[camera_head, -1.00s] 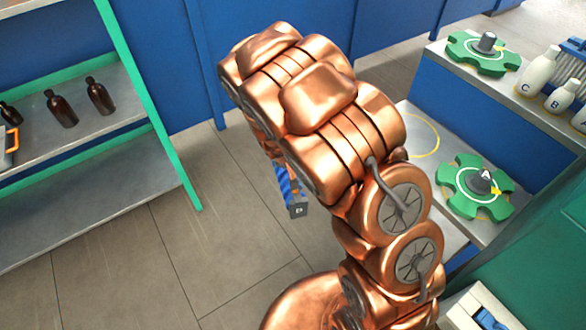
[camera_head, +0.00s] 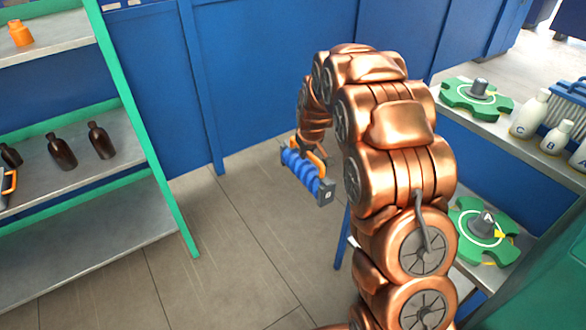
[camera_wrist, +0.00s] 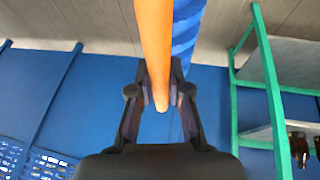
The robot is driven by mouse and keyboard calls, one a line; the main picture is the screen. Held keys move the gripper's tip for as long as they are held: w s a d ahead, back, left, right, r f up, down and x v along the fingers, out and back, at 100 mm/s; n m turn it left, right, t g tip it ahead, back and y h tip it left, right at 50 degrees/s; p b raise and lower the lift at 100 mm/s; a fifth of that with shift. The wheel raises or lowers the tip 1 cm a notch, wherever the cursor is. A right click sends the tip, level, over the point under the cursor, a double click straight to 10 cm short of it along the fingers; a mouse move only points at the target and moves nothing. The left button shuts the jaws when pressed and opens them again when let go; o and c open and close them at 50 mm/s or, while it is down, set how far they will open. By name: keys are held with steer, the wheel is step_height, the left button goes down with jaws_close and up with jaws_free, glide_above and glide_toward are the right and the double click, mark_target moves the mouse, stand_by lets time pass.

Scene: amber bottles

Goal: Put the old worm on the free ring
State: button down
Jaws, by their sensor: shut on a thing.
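The worm (camera_head: 300,172) is a blue ribbed screw between dark grey end blocks, with an orange handle. My gripper (camera_wrist: 160,95) is shut on the orange handle (camera_wrist: 155,40), and the blue screw (camera_wrist: 187,30) shows beside it in the wrist view. In the head view the worm hangs in the air over the floor, left of my arm. A green toothed wheel (camera_head: 466,232) with a grey hub marked A sits on the lower right surface. The yellow ring beside it is now hidden behind my arm.
A shelf (camera_head: 60,235) with green posts (camera_head: 150,140) stands at left, holding brown bottles (camera_head: 61,152) and an orange bottle (camera_head: 20,34). At right, the upper surface holds another green wheel (camera_head: 458,97) and white bottles (camera_head: 530,115). Blue panels (camera_head: 270,70) stand behind; the floor between is clear.

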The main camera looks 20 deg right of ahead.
steer(key=d+r, duration=0.3)
steer(key=d, duration=0.6)
steer(key=d+r, duration=0.3)
steer(key=d, duration=0.6)
steer(key=s+d+r+b, duration=0.1)
steer(key=s+d+r, duration=0.1)
steer(key=s+d, duration=0.45)
steer(key=s+d+r, duration=0.2)
steer(key=s+d, duration=0.1)
steer(key=d, duration=0.7)
step_height(320, 180, down, 9)
steer(key=b, duration=0.3)
steer(key=shift+d, duration=0.3)
steer(key=shift+s+b, duration=0.15)
steer(key=shift+b, duration=0.25)
steer(key=shift+f+b, duration=0.35)
stand_by(0.5)
steer(key=c, duration=1)
jaws_free()
steer(key=shift+a, duration=0.1)
steer(key=shift+c, duration=0.2)
